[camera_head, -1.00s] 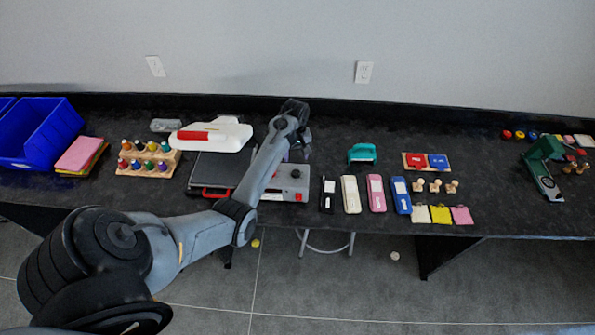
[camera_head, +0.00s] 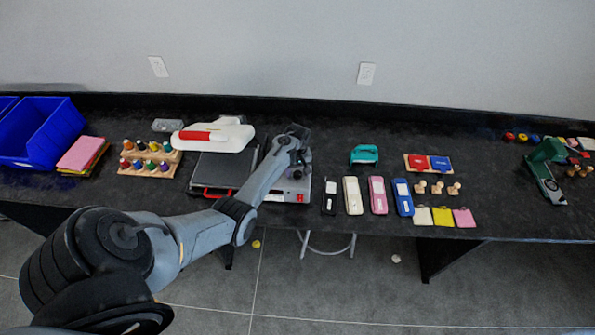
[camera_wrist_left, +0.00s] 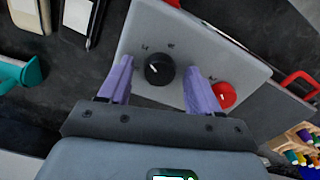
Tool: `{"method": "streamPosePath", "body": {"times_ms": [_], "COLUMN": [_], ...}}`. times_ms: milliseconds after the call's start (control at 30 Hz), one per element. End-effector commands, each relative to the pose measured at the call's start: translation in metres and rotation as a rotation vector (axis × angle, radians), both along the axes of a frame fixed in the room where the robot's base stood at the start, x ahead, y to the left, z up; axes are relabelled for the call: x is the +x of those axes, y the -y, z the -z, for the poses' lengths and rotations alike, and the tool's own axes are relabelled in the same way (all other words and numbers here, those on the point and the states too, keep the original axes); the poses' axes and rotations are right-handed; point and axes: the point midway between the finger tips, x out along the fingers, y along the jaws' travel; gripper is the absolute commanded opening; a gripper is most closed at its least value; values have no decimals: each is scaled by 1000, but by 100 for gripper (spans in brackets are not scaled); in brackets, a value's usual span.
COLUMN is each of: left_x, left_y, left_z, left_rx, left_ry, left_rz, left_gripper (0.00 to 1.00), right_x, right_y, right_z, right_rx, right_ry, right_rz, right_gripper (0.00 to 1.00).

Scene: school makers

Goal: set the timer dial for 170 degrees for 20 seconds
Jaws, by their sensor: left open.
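The heat press has a grey control box (camera_head: 290,191) at the right of its dark plate in the head view. In the left wrist view, the grey panel (camera_wrist_left: 145,30) carries a black dial (camera_wrist_left: 159,68) with a white pointer mark and a red dial (camera_wrist_left: 223,96) to its right. The labels are too small to read. My left gripper (camera_wrist_left: 158,66) is open, with its two purple fingers on either side of the black dial and no clear contact. In the head view my left gripper (camera_head: 300,163) is over the control box and hides most of its top. My right gripper is out of view.
The press's white and red upper part (camera_head: 215,134) lies behind the dark plate (camera_head: 222,170). Paint bottles in a wooden rack (camera_head: 150,160) stand left. A teal tool (camera_head: 364,154) and several coloured cases (camera_head: 378,195) lie right. Bare table separates the teal tool from the press.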

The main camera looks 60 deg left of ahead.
Motion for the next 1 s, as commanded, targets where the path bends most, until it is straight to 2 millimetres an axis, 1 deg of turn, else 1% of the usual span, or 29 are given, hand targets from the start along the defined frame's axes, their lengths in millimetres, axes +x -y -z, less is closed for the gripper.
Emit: {"method": "streamPosePath", "body": {"times_ms": [67,400,433,733,867,1000], "left_x": [0,0,0,0,0,-1], "left_y": [0,0,0,0,0,0], "left_z": [0,0,0,-2,-3,-3], "left_rx": [0,0,0,-1,-1,-2], "left_ry": [0,0,0,-1,-1,-3], "left_rz": [0,0,0,38,99,195], "left_gripper": [62,10,7,7,7,7], "right_x": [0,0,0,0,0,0], "right_y": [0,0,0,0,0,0], "right_z": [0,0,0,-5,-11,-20], "right_rx": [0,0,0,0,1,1], "right_ry": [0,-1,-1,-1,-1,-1], "right_rz": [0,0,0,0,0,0], "right_gripper": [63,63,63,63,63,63]}}
